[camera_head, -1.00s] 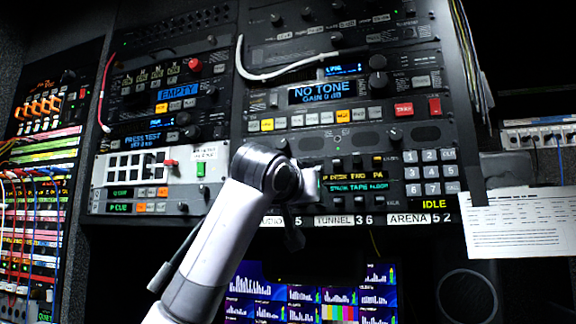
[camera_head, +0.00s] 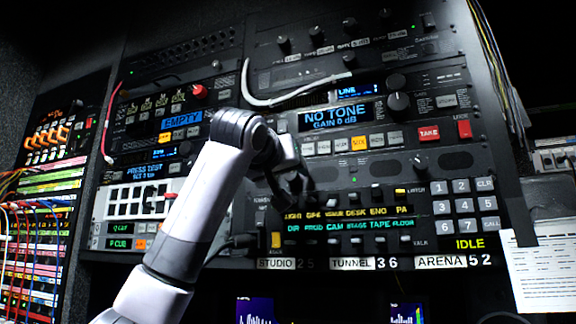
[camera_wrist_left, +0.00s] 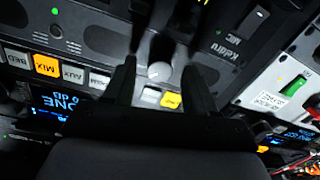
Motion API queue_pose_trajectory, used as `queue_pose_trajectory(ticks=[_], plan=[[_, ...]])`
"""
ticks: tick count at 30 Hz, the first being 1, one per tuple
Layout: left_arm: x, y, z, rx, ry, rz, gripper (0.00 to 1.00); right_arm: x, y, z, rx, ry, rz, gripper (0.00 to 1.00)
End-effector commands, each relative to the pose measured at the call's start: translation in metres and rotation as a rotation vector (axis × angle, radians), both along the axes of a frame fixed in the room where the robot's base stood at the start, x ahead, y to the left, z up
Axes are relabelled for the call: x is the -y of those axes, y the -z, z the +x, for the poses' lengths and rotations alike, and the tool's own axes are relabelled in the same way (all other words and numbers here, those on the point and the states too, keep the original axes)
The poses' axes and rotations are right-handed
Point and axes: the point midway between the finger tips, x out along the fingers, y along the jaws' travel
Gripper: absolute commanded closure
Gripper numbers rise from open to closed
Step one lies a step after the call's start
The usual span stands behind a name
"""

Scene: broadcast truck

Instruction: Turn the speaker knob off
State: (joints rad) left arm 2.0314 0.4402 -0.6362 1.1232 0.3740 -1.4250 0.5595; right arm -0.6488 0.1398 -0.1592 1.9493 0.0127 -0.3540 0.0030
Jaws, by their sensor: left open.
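Another small grey round knob (camera_wrist_left: 159,71) lies between my left gripper's fingertips in the left wrist view. My left gripper (camera_head: 298,182) is open in front of the upper left of the panel. Its two dark fingers (camera_wrist_left: 160,78) stand on either side of that knob. I cannot tell whether they touch it. In the head view the gripper hides this knob. I cannot read either knob's label. My right gripper is not in view.
Lit key labels (camera_head: 345,226) and a number keypad (camera_head: 465,204) sit low on the panel. A NO TONE display (camera_head: 337,115) and a row of buttons are above. A white cable (camera_head: 290,100) loops above that display. A paper sheet (camera_head: 540,262) hangs at right.

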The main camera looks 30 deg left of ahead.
Motion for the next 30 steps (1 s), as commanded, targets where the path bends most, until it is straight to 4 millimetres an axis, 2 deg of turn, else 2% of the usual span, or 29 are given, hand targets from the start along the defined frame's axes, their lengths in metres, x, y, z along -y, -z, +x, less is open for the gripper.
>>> queue_pose_trajectory(ticks=[10, 11, 15, 16, 23, 30], plan=[[-0.0018, 0.0007, 0.0067, 0.000, 0.000, 0.000, 0.44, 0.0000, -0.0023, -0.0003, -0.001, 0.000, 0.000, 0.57], [-0.0018, 0.0007, 0.0067, 0.000, 0.000, 0.000, 0.50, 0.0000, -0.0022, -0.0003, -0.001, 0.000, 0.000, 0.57], [-0.0017, 0.0007, 0.0065, 0.000, 0.000, 0.000, 0.96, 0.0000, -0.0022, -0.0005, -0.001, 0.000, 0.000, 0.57], [-0.0017, 0.0007, 0.0065, 0.000, 0.000, 0.000, 1.00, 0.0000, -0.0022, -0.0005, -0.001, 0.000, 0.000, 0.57], [-0.0016, 0.0008, 0.0064, 0.002, 0.000, -0.012, 1.00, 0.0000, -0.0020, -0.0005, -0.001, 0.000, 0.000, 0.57], [-0.0009, 0.0013, 0.0066, 0.022, 0.002, -0.099, 1.00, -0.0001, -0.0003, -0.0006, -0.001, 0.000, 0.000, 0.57]])
